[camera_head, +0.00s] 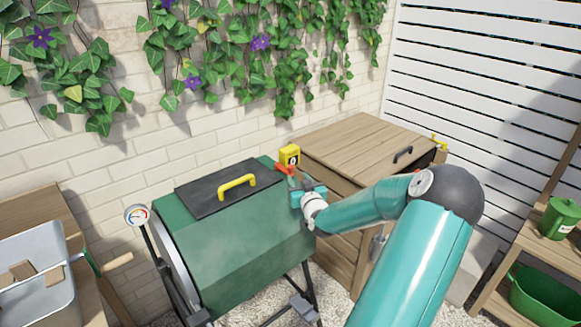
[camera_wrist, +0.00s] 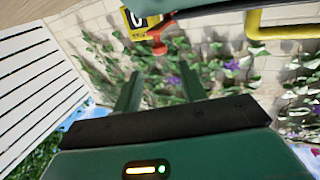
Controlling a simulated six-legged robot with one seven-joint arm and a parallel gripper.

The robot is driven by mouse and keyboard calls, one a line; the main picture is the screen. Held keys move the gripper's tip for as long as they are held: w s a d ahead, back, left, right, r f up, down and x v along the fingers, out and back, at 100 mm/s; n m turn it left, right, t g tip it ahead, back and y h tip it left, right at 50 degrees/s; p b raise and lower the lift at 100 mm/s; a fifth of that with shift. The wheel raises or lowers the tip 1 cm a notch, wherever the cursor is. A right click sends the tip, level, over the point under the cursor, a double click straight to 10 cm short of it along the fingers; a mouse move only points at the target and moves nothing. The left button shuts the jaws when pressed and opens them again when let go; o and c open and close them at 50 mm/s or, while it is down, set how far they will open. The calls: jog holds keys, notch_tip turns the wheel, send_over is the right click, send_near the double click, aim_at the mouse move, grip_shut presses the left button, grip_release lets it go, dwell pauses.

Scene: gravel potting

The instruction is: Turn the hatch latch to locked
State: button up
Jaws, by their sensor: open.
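The green drum (camera_head: 245,240) has a black hatch (camera_head: 205,200) on top, lying flat, with a yellow handle (camera_head: 237,185). The orange-red latch (camera_head: 285,170) is at the hatch's right rear corner, in front of a yellow plate with a black mark (camera_head: 290,154). The latch (camera_wrist: 158,38) also shows in the wrist view, just beyond my fingertips, below the yellow plate (camera_wrist: 137,22). My gripper (camera_wrist: 160,80) is open with nothing between its fingers. In the head view my gripper (camera_head: 300,187) is close beside the latch and partly hides it. I cannot tell whether they touch.
The yellow handle (camera_wrist: 285,22) is at the wrist view's top right. A wooden cabinet (camera_head: 365,145) stands right behind the drum. A dial gauge (camera_head: 138,215) is at the drum's left. A brick wall with ivy (camera_head: 260,50) closes the back.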

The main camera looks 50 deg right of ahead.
aim_at(291, 167)
jog(key=x, duration=0.9)
grip_shut()
